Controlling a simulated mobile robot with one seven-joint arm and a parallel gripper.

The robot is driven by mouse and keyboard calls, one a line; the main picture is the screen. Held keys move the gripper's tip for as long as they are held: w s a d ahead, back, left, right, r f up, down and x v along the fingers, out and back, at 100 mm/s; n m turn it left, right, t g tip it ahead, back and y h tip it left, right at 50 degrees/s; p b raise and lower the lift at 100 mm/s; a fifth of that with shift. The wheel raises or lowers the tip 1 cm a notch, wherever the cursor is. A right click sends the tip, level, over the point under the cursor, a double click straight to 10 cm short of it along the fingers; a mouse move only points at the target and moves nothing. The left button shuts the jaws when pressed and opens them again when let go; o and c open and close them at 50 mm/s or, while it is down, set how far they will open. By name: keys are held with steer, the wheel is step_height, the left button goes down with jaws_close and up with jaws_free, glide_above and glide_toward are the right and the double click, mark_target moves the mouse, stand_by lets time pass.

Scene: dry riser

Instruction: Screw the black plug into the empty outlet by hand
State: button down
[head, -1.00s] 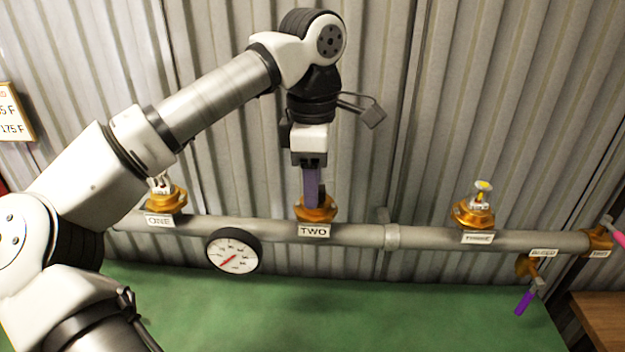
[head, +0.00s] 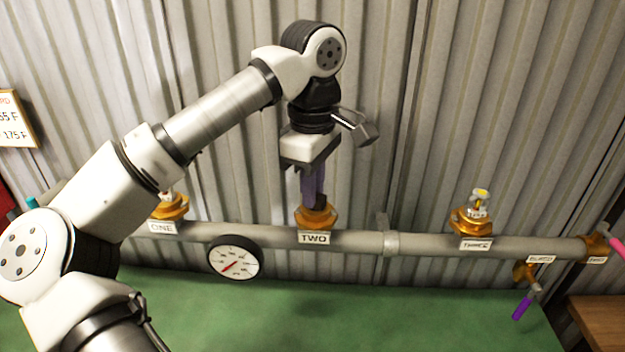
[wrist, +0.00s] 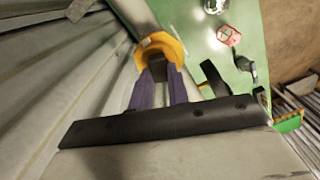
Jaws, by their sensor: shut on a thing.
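The grey pipe (head: 350,239) carries outlets labelled ONE, TWO and THREE. My gripper (head: 314,200) points down at the brass outlet TWO (head: 317,217), with its purple fingers just above the brass collar. In the wrist view my gripper's fingers (wrist: 160,92) are shut on the dark plug (wrist: 161,72), which sits at the opening of the brass outlet (wrist: 165,47). The fingers hide much of the plug, and I cannot tell how deep it sits. Outlet ONE (head: 172,207) and outlet THREE (head: 470,222) each have a fitting on top.
A round gauge (head: 236,257) hangs on the pipe left of TWO. A purple-handled valve (head: 522,308) and a pink handle (head: 619,246) are at the right end. A corrugated wall (head: 430,110) stands close behind. A red and white object (wrist: 228,36) lies on the green surface.

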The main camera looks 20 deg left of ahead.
steer(key=shift+m, duration=0.7)
steer(key=m, duration=0.2)
steer(key=shift+w+r+m+p, duration=0.1)
steer(key=shift+m+p, duration=0.25)
steer(key=shift+m, duration=0.05)
steer(key=m, duration=0.3)
steer(key=shift+p, duration=0.3)
steer(key=shift+d+m+p, duration=0.1)
steer(key=shift+m+p, duration=0.25)
steer(key=shift+m, duration=0.65)
steer(key=c, duration=1.3)
jaws_free()
steer(key=shift+o, duration=0.2)
